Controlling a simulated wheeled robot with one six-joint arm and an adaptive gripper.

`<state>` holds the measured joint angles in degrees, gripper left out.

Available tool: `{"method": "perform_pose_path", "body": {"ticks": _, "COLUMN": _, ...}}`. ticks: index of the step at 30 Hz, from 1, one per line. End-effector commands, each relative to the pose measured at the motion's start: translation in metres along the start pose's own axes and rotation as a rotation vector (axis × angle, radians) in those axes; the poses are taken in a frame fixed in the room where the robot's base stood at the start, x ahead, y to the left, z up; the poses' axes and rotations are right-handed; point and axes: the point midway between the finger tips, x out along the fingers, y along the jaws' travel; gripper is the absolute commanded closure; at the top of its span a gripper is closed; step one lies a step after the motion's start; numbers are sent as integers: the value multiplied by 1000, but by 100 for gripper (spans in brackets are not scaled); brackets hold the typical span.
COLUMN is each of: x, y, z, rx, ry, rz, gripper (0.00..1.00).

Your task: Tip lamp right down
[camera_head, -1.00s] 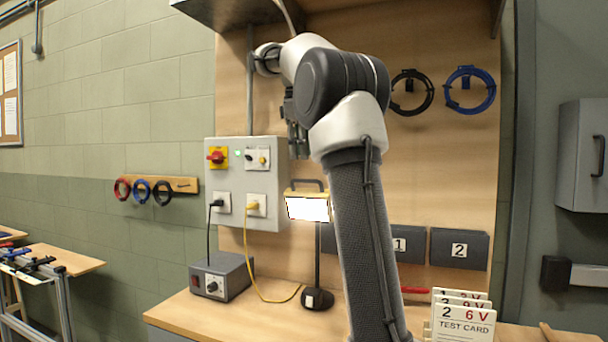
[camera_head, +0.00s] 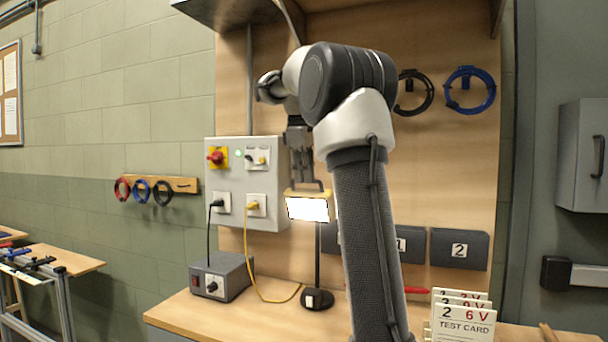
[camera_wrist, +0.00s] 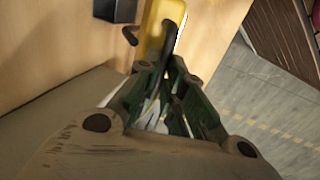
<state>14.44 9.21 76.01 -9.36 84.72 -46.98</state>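The lamp (camera_head: 307,208) has a yellow head with a bright white panel facing forward and a dark handle on top. It stands on a thin dark pole with a round black base on the bench. My gripper (camera_head: 303,179) points down just above the handle. In the wrist view, the yellow lamp head (camera_wrist: 163,18) and its dark handle (camera_wrist: 171,36) lie just beyond my gripper (camera_wrist: 162,68). A gap shows between the fingertips, with the handle's end at or near it. I cannot tell whether they touch.
A grey panel (camera_head: 231,178) with switches and sockets is close left of the lamp. A yellow cable (camera_head: 248,265) loops from it to the bench. A grey box (camera_head: 222,276) stands at left on the bench (camera_head: 190,318). Test cards (camera_head: 463,318) stand at right.

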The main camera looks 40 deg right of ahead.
Motion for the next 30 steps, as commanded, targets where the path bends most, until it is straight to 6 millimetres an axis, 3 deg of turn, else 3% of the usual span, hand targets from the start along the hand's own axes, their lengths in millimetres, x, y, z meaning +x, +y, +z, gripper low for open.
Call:
{"method": "perform_pose_path", "body": {"ticks": 14, "x": 1, "y": -6, "z": 0, "rx": -3, "ry": 0, "rz": 41, "gripper": 100}}
{"method": "perform_pose_path", "body": {"ticks": 30, "x": 28, "y": -43, "z": 0, "rx": -9, "ry": 2, "rz": 438, "gripper": 100}}
